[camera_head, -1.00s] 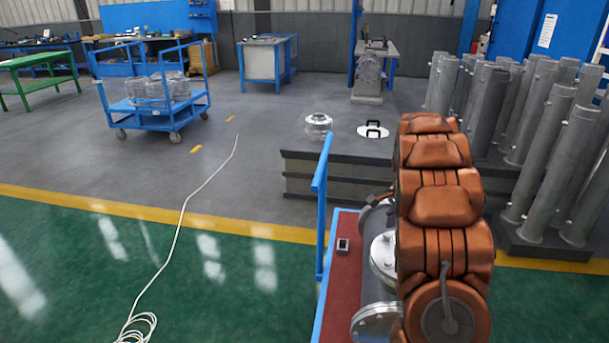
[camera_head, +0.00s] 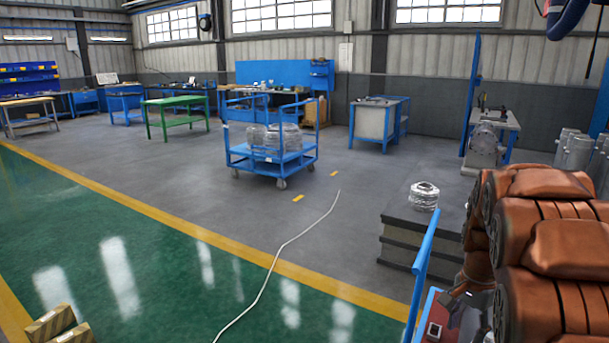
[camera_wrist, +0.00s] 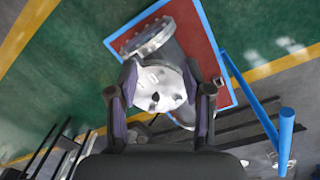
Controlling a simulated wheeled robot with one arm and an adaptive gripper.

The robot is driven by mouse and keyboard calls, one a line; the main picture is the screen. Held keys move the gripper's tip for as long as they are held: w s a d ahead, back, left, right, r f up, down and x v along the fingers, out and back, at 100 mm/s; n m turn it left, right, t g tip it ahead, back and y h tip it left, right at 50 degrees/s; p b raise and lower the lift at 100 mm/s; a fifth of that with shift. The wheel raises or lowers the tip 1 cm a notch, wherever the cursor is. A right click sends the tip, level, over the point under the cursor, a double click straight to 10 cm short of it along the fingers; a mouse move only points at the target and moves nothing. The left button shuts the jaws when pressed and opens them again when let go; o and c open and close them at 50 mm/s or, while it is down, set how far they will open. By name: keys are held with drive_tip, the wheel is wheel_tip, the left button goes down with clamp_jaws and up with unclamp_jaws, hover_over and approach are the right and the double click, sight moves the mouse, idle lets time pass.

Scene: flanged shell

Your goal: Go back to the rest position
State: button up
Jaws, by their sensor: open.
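In the wrist view my gripper (camera_wrist: 159,90) is open, with its two dark fingers spread and nothing held. Beyond and between the fingers shows the flanged shell, a grey metal body with a bolted flange (camera_wrist: 147,38) and a pale round silver face (camera_wrist: 158,86). The wrist view does not settle how far the fingertips are from it. The shell lies on a red-topped cart (camera_wrist: 190,22) with a blue edge. In the head view the cart's red top (camera_head: 436,318) shows at the bottom right, and my orange arm hides most of the shell.
A blue rail (camera_head: 421,262) stands up beside the cart. Behind it is a low grey block (camera_head: 400,240) bearing a shiny metal part (camera_head: 424,195). A blue trolley (camera_head: 270,160) stands mid-floor. A white cable (camera_head: 270,270) crosses the open green floor (camera_head: 180,270).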

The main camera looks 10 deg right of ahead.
drive_tip(key=s+a+r+n+p, duration=0.4)
drive_tip(key=s+a+r+n, duration=0.25)
drive_tip(key=s+a, duration=0.5)
drive_tip(key=s+a+r+n+g+p, duration=0.1)
drive_tip(key=s+a+n+p, duration=0.2)
drive_tip(key=s+a+n, duration=0.4)
drive_tip(key=s+a, duration=0.2)
drive_tip(key=s, duration=0.4)
drive_tip(key=shift+s+a+r, duration=0.15)
drive_tip(key=shift+a+r, duration=0.05)
drive_tip(key=shift+r, duration=0.05)
